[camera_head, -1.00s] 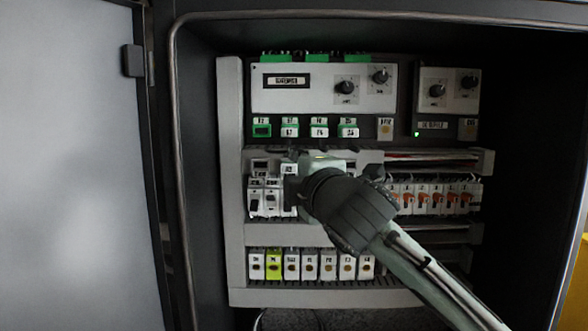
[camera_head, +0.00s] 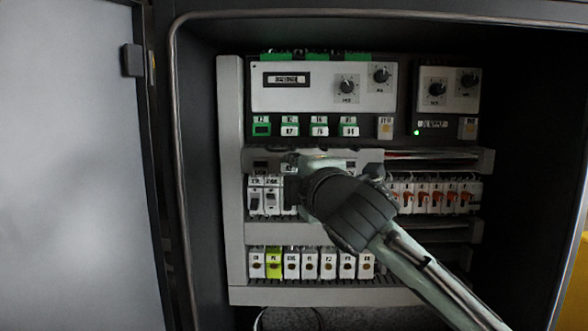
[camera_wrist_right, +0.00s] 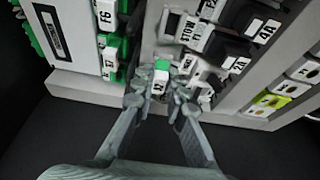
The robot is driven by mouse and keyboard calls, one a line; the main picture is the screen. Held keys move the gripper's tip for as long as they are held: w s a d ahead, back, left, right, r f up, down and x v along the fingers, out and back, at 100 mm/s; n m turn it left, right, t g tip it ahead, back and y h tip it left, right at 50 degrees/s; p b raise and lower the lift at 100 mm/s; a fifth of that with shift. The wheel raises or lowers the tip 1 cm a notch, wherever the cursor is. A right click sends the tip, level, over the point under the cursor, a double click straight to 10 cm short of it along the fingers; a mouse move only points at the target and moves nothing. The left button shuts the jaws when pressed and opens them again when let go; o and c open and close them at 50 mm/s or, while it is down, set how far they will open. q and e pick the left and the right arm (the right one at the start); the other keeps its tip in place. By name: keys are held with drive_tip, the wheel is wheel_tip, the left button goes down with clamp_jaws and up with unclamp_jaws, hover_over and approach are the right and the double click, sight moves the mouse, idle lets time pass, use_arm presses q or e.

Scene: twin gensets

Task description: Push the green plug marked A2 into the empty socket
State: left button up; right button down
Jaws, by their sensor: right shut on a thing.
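The empty socket (camera_head: 261,128) is a green frame with a dark opening, at the left end of the upper row of green terminals. My right gripper (camera_head: 292,180) is below and right of it, in front of the panel. In the right wrist view, my right gripper (camera_wrist_right: 160,88) is shut on a small plug (camera_wrist_right: 160,77) with a white labelled face and a green part; its marking is too small to read surely. The plug is apart from the socket. In the head view the gripper mostly hides it. My left gripper is not in view.
White-and-green plugs (camera_head: 319,126) sit right of the socket. A grey cable duct (camera_head: 440,158) runs below that row. White breakers (camera_head: 264,197) and orange-switched breakers (camera_head: 437,197) flank my gripper. The open cabinet door (camera_head: 75,170) stands at left.

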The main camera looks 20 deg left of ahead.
drive_tip(key=shift+s+d, duration=0.1)
drive_tip(key=shift+s, duration=0.15)
drive_tip(key=shift+s+d, duration=0.2)
drive_tip(key=shift+s, duration=0.55)
drive_tip(key=shift+s, duration=0.15)
drive_tip(key=shift+s+d, duration=0.25)
drive_tip(key=shift+s, duration=0.5)
drive_tip(key=shift+s+d, duration=0.2)
drive_tip(key=shift+s, duration=0.6)
drive_tip(key=shift+s+d, duration=0.25)
drive_tip(key=shift+s, duration=0.5)
drive_tip(key=s+a+r, duration=0.1)
drive_tip(key=a+r, duration=0.4)
drive_tip(key=r, duration=0.1)
drive_tip(key=shift+s+a, duration=0.15)
drive_tip(key=shift+s, duration=0.15)
drive_tip(key=shift+r, duration=0.1)
drive_tip(key=shift+w+a, duration=0.3)
drive_tip(key=shift+w, duration=0.75)
drive_tip(key=shift+w+a, duration=0.3)
drive_tip(key=shift+w, duration=0.75)
drive_tip(key=shift+w+a, duration=0.3)
drive_tip(key=shift+w, duration=0.75)
